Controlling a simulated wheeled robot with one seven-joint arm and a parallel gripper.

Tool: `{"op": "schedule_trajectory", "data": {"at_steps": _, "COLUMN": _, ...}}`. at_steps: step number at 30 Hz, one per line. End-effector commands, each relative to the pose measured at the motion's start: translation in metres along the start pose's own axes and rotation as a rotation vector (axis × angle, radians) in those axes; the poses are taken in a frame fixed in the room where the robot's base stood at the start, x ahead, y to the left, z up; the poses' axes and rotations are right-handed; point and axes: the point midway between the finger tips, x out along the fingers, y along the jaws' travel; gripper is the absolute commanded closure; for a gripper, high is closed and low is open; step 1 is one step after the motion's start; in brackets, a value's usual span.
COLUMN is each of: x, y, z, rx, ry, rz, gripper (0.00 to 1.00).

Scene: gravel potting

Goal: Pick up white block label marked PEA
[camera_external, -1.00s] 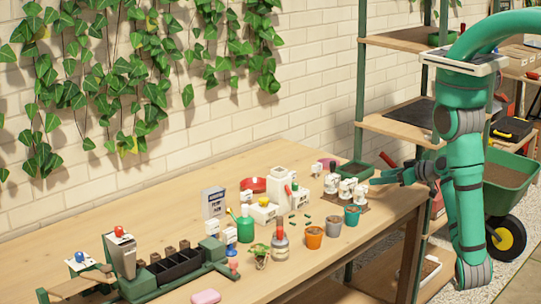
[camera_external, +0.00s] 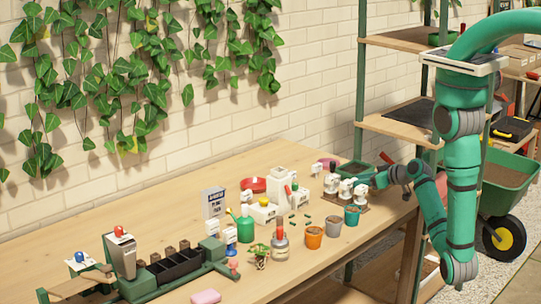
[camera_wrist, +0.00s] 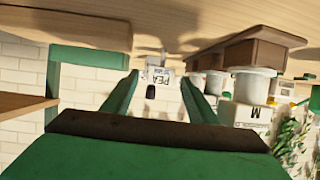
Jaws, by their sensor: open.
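A white block label with PEA (camera_wrist: 159,75) printed on it shows in the wrist view, upside down, between the tips of my two green fingers. My gripper (camera_wrist: 159,79) is open, with a finger on either side of the block and no clear contact. The PEA lettering cannot be read there.
In the wrist view, white round pieces (camera_wrist: 253,84) and a block marked M stand to the right. A teal pot (camera_external: 352,215), a grey pot (camera_external: 333,227) and an orange pot (camera_external: 314,238) stand in front.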

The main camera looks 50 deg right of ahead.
Motion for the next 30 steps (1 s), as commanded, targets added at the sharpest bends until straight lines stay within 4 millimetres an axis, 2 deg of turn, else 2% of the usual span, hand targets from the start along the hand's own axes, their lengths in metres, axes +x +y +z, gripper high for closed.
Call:
{"op": "schedule_trajectory", "data": {"at_steps": 6, "x": 0.003, "y": 0.0, "z": 0.0, "rx": 0.0, "ry": 0.0, "rz": 0.0, "gripper": 0.47}}
{"op": "schedule_trajectory", "data": {"at_steps": 7, "x": 0.003, "y": 0.0, "z": 0.0, "rx": 0.0, "ry": 0.0, "rz": 0.0, "gripper": 0.49}}
{"op": "schedule_trajectory", "data": {"at_steps": 12, "x": 0.002, "y": 0.0, "z": 0.0, "rx": 0.0, "ry": 0.0, "rz": 0.0, "gripper": 0.9}}
{"op": "schedule_trajectory", "data": {"at_steps": 23, "x": 0.001, "y": 0.0, "z": -0.005, "rx": -0.002, "ry": 0.002, "rz": 0.001, "gripper": 0.91}}
{"op": "schedule_trajectory", "data": {"at_steps": 30, "x": -0.014, "y": 0.0, "z": -0.042, "rx": -0.005, "ry": 0.005, "rz": 0.001, "gripper": 0.91}}
